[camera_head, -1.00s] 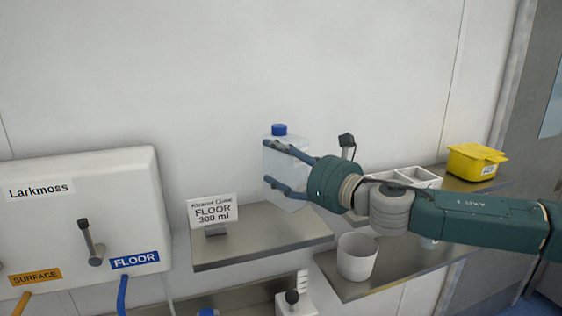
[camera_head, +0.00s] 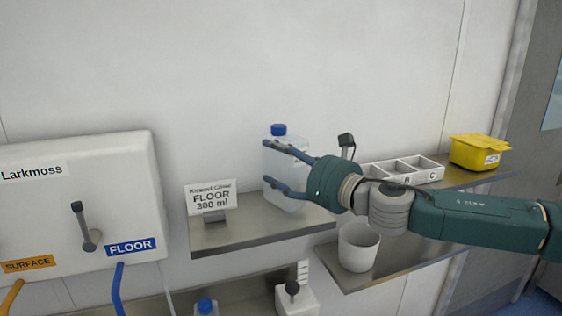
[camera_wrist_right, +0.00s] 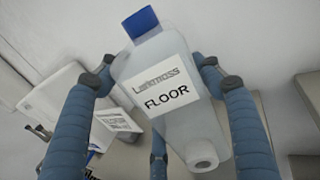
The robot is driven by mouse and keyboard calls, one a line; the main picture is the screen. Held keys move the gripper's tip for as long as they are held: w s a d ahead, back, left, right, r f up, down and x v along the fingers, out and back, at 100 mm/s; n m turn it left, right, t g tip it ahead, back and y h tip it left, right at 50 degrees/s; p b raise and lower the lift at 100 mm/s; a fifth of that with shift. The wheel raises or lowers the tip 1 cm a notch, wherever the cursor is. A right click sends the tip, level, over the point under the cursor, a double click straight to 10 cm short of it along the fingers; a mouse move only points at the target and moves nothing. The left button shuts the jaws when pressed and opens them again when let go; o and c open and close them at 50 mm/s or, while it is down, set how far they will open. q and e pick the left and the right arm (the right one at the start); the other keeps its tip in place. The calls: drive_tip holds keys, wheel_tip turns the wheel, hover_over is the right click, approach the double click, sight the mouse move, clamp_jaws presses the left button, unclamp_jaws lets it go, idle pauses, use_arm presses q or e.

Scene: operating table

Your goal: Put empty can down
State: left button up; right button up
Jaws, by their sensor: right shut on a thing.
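The can is a translucent white bottle (camera_head: 285,163) with a blue cap. In the right wrist view the bottle (camera_wrist_right: 165,90) carries a white label reading "FLOOR" and has a white spout low on its front. My right gripper (camera_head: 285,170) is shut on it, with blue fingers on both sides. The bottle is upright at the right end of the upper left metal shelf (camera_head: 250,228). I cannot tell whether its base touches the shelf. My left gripper is not in view.
A sign (camera_head: 211,197) reading "FLOOR 300 ml" stands left of the bottle. A white dispenser (camera_head: 70,200) hangs on the wall at left. A white cup (camera_head: 358,250), a divided tray (camera_head: 425,173) and a yellow box (camera_head: 480,153) are at right. Another blue-capped bottle (camera_head: 206,307) is below.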

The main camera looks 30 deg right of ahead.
drive_tip(key=shift+f+b, duration=0.3)
drive_tip(key=shift+f, duration=0.15)
drive_tip(key=o, duration=1.5)
drive_tip(key=shift+c, duration=0.2)
drive_tip(key=s+d, duration=0.2)
drive_tip(key=s, duration=1)
